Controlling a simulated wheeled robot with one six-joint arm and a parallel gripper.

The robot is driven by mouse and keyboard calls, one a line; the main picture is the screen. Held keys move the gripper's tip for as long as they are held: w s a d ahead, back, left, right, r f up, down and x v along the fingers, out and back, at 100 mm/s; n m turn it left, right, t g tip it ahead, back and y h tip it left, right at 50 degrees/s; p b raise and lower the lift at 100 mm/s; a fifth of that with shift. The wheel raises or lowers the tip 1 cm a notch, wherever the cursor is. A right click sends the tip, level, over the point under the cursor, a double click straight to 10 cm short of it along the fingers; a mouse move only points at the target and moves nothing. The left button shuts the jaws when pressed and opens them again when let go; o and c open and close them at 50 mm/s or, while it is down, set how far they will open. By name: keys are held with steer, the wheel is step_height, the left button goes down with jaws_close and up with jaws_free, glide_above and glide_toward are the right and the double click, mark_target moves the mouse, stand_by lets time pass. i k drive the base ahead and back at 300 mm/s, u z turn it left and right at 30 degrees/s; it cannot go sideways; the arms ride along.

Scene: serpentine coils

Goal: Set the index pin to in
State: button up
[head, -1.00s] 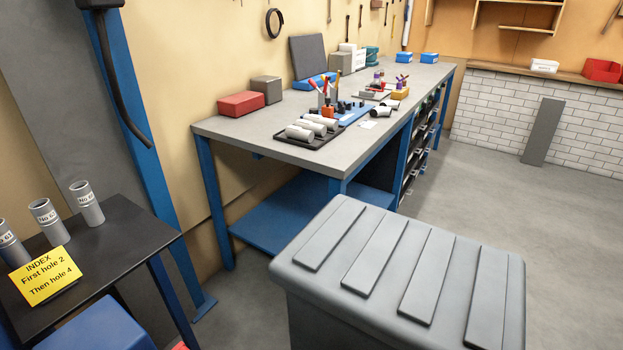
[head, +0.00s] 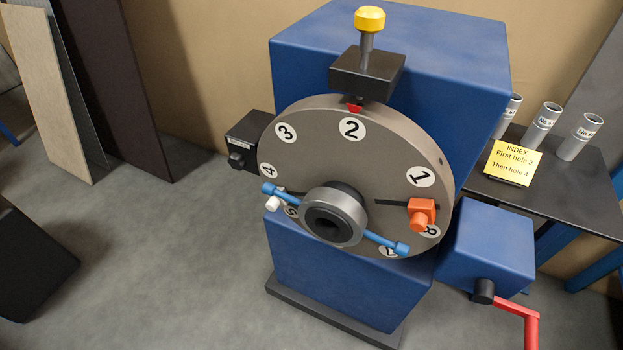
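The index pin, with a yellow knob (head: 370,19) on a grey shaft (head: 366,52), stands upright in a black block (head: 367,73) at the top of the blue machine (head: 440,60). A length of shaft shows between knob and block. Below the block a red pointer (head: 355,108) sits at the rim of the round grey dial (head: 310,155), right above the number 2 (head: 351,129). A yellow sign (head: 508,162) at the right reads "INDEX First hole 2 Then hole 4". My gripper is not in view.
A blue bar with end knobs (head: 402,249) crosses the dial's hub (head: 333,214). An orange clamp (head: 421,214) sits on the dial. A red crank (head: 530,325) juts out at lower right. Grey tubes (head: 543,126) stand on a black table (head: 560,190).

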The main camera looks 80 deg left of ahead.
mark_target(369, 21)
steer(key=u, duration=2.2)
